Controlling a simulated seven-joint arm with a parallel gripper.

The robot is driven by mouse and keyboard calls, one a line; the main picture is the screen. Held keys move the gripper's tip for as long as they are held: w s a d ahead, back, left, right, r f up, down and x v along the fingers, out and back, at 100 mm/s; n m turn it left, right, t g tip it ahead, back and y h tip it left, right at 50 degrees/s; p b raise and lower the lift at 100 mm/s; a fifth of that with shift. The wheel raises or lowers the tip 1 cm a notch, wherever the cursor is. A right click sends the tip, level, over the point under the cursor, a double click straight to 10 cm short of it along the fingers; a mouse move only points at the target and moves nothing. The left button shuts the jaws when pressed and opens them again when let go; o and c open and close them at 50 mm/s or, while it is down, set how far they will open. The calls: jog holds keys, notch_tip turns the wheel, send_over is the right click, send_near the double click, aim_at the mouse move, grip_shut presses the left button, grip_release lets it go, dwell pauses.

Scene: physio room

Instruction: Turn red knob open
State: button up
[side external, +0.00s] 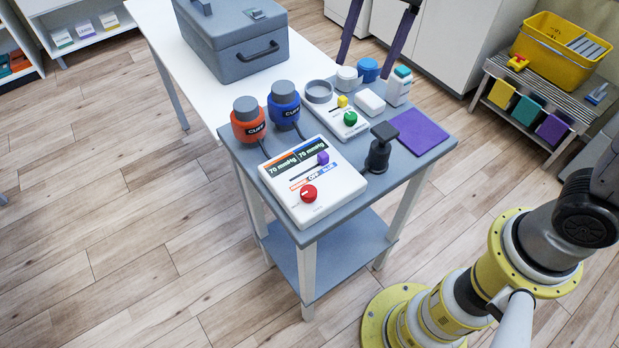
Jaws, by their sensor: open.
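The red knob (309,193) sits on the front of a white control box (317,212). The box has two "70 mmHg" displays, a purple slider knob (323,158) and a coloured label strip with small lettering. The box lies at the near left corner of the grey stand top (359,200).
An orange (248,127) and a blue cuff bottle (284,110) stand behind the box. A black upright handle (380,150) stands right of it, beside a purple pad (418,132). A smaller box with a green knob (350,118) and several containers sit farther back.

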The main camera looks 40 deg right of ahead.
jog(key=w+a+f+g, duration=0.2)
jog(key=w+a+f, duration=0.1)
jog(key=a+f, duration=0.15)
send_near(309, 190)
jog(key=shift+n+g+h, duration=0.3)
jog(key=shift+n+g, duration=0.1)
jog(key=x, duration=0.8)
jog(key=shift+w+a+f, duration=0.15)
jog(key=shift+w+a, duration=0.15)
jog(key=shift+a, duration=0.05)
grip_shut()
